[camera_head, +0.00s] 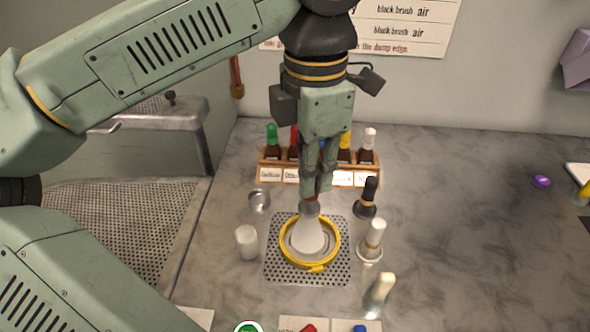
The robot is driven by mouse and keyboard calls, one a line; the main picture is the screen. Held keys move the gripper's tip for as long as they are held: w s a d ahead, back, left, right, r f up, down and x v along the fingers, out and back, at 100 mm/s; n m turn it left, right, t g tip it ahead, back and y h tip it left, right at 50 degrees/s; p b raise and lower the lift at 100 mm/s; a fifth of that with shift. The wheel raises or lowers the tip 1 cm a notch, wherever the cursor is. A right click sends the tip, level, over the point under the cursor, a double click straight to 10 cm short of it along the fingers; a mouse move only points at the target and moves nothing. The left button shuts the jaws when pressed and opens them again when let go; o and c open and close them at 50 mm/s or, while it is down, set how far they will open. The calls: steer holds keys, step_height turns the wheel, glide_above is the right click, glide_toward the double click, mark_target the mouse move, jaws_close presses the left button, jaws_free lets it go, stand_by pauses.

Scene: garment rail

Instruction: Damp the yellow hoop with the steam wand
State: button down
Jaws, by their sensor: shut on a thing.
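The yellow hoop (334,258) lies flat on a perforated metal plate (338,278) on the grey marbled counter. My gripper (314,193) points down above the hoop and is shut on the steam wand (309,208), of which only a small grey head shows below the fingers. A pale white cone (309,236), looking like steam, spreads from the wand's head down into the hoop. It covers part of the hoop's middle and far rim. The wand's head appears above the hoop, apart from it.
A wooden rack of bottles with coloured caps (270,178) stands behind my gripper. A white cylinder (246,243) stands left. The counter's right side is mostly clear.

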steer(key=shift+w+d+r, duration=0.2)
steer(key=shift+w+r, duration=0.15)
steer(key=shift+f+b, duration=1.8)
steer(key=shift+f, duration=1.3)
steer(key=shift+w, duration=0.1)
